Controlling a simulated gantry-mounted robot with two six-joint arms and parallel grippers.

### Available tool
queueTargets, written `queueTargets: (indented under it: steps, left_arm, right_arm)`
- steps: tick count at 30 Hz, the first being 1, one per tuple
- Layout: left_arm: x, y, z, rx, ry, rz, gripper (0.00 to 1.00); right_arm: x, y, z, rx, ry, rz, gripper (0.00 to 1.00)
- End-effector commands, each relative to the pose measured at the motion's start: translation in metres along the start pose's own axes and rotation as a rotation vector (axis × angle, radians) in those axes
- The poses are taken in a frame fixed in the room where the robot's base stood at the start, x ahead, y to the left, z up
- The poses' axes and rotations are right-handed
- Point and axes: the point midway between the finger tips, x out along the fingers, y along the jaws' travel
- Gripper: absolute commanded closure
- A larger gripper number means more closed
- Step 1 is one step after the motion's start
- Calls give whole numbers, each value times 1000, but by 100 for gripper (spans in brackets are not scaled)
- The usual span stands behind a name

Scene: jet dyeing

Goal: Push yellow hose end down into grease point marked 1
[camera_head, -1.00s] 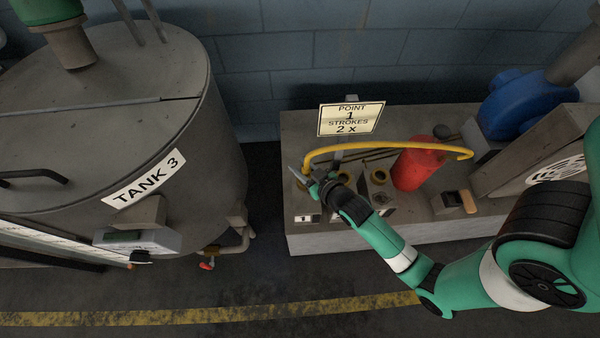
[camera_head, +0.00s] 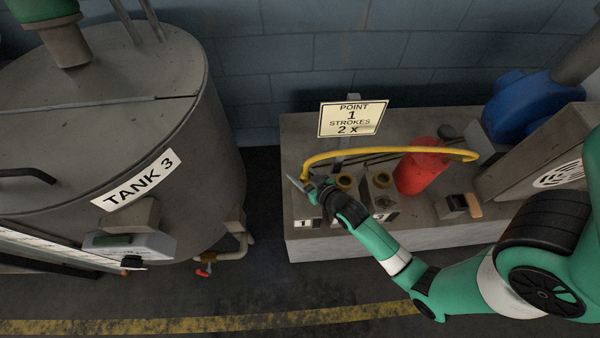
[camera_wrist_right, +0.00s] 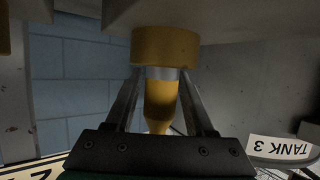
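My right gripper (camera_head: 307,184) is over the leftmost grease block, whose small label (camera_head: 304,223) reads 1. In the right wrist view its two fingers (camera_wrist_right: 160,90) stand on either side of the yellow hose end (camera_wrist_right: 160,100) and appear closed on it. The hose end has a silver band and lines up with a wide brass collar (camera_wrist_right: 165,47) on a grey block. The band meets the collar; how deep it sits is hidden. The yellow hose (camera_head: 390,151) arches right from the gripper. My left gripper is not in view.
Grease points with brass rings (camera_head: 346,181) (camera_head: 382,179) stand just right of the gripper. A red cylinder (camera_head: 422,172) is under the hose. A sign (camera_head: 352,118) reads point 1, strokes 2 x. Tank 3 (camera_head: 190,120) stands left, across a floor gap.

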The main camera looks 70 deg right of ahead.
Motion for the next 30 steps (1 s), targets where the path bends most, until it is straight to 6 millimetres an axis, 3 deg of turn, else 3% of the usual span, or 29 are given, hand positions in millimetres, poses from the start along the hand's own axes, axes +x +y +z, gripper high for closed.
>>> queueTargets:
  steps: [13,24,30]
  left_arm:
    - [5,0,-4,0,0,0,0]
    - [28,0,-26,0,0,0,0]
    - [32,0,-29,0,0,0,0]
  right_arm:
    - [-8,0,-4,0,-1,0,34]
    - [-91,0,-5,-1,-3,0,34]
    - [-118,0,-3,-1,-1,-1,34]
